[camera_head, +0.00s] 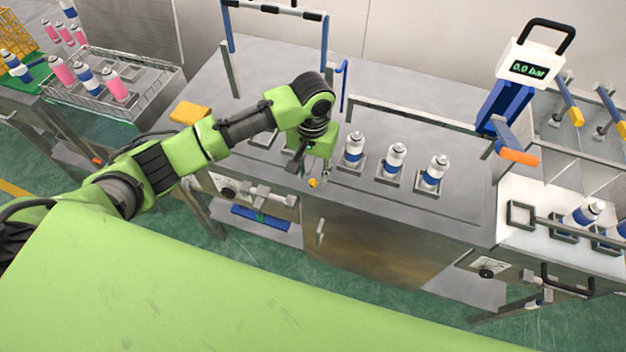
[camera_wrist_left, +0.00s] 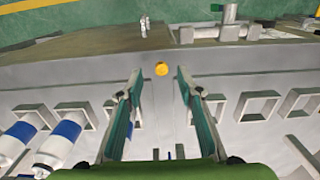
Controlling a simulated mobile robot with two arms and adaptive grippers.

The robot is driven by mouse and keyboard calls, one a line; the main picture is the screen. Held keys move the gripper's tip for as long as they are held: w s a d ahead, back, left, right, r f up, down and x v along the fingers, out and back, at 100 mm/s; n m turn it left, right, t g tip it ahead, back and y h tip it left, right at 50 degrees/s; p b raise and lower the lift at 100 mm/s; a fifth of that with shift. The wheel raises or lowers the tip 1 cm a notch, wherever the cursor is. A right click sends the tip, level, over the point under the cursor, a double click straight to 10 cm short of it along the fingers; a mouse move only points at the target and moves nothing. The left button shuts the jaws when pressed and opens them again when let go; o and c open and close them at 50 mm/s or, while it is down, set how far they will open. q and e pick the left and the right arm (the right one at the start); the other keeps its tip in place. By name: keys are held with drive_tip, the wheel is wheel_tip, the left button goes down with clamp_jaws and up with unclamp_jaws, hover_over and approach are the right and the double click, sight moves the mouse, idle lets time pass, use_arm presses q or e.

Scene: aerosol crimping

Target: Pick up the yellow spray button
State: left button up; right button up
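The yellow spray button (camera_head: 312,182) is a small round piece near the front edge of the grey metal workbench (camera_head: 390,207). It also shows in the left wrist view (camera_wrist_left: 161,69), roughly centred between the fingertips. My left gripper (camera_head: 308,171) points down over the bench beside the button. In the wrist view its two fingers (camera_wrist_left: 158,74) are spread wide with nothing between their pads. I cannot tell how high the tips are above the bench. My right gripper is in neither view.
White-and-blue cans (camera_head: 354,150) stand in square holders right of my gripper. Empty square holders (camera_wrist_left: 257,105) show in the wrist view. A blue press with a "0.0 bar" display (camera_head: 529,70) stands at the right. A wire basket (camera_head: 150,100) of cans is at the left.

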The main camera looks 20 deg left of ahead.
sight(313, 182)
use_arm(q)
drive_tip(key=f, duration=0.2)
drive_tip(key=f+p, duration=0.1)
drive_tip(key=f, duration=0.1)
drive_tip(key=shift+w+a+f, duration=0.1)
drive_tip(key=shift+w, duration=0.2)
drive_tip(key=c, duration=0.7)
drive_tip(key=shift+c, duration=0.2)
